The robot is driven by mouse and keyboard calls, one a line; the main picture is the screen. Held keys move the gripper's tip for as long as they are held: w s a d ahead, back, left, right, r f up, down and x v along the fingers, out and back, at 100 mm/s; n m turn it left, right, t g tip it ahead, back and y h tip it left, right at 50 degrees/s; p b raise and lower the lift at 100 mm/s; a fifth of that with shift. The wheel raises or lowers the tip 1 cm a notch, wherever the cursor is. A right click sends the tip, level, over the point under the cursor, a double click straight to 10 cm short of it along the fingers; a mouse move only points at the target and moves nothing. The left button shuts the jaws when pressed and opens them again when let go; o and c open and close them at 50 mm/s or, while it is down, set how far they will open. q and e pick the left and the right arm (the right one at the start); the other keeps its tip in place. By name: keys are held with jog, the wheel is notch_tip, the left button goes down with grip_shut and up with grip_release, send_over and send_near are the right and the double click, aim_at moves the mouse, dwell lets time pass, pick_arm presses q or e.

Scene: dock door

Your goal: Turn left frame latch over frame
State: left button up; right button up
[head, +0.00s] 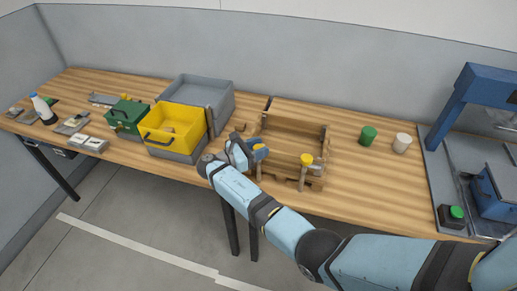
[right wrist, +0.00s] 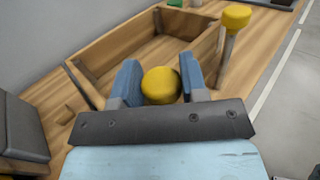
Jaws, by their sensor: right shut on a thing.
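The wooden frame (head: 290,127) stands on the bench in the middle of the head view, and its inside shows in the right wrist view (right wrist: 103,48). The left frame latch has a yellow knob (head: 261,148) at the frame's near left. My right gripper (head: 250,152) is shut on this knob (right wrist: 160,85), which sits between its blue fingers. The latch's lower part is largely hidden in the wrist view. The right frame latch, with its own yellow knob (head: 306,159), stands upright at the near right; it also shows in the wrist view (right wrist: 235,17). My left gripper is not in view.
A yellow bin (head: 172,124), a grey bin (head: 212,90) and a green box (head: 127,114) stand left of the frame. A green cup (head: 368,135) and a white cup (head: 402,142) stand to its right. A blue machine (head: 460,105) stands at far right.

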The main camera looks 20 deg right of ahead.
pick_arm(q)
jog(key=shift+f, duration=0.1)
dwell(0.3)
pick_arm(e)
jog(key=o, duration=0.9)
jog(key=shift+c, duration=0.2)
